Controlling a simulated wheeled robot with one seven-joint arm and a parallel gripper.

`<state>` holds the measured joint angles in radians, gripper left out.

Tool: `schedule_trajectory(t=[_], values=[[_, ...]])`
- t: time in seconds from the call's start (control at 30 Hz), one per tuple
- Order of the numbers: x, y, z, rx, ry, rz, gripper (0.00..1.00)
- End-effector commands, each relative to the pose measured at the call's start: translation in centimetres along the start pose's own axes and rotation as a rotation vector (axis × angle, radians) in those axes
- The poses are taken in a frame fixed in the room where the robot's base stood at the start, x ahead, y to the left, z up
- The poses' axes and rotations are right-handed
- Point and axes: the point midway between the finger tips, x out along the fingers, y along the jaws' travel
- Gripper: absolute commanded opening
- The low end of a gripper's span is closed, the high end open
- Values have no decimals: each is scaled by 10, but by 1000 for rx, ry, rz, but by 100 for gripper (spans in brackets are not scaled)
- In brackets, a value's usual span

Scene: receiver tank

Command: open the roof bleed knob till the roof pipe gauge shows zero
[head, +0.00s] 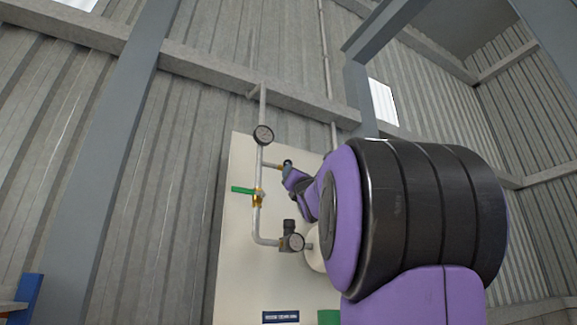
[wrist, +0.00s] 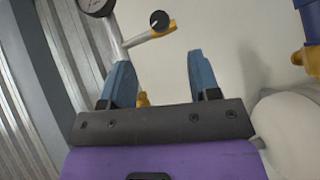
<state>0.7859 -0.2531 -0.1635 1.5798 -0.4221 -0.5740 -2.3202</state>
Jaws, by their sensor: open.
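The roof bleed knob is small, round and black with a white line; it sits on a brass fitting at the end of a short side branch, beyond the fingertips in the wrist view (wrist: 159,20). In the head view the knob (head: 287,163) is partly covered by my gripper (head: 289,175). In the wrist view my gripper (wrist: 160,62) is open, its two blue fingers apart with nothing between them at the tips.
A valve with a green lever (head: 243,190) sits on the pipe below, lever pointing left. A lower gauge (head: 297,242) is beside a dark regulator (head: 289,228). A pale panel (head: 235,255) backs the pipework. A blue and yellow fitting (wrist: 308,55) is at the right.

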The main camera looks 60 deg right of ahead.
Motion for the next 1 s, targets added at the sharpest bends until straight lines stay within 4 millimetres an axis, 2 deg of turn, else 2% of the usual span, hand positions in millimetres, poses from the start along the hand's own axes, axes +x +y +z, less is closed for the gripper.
schedule_trajectory(t=[0.5,0.7,1.0], values=[[80,0,-1,2,1,0,56],[96,0,0,3,1,0,56],[102,0,0,4,0,0,56]])
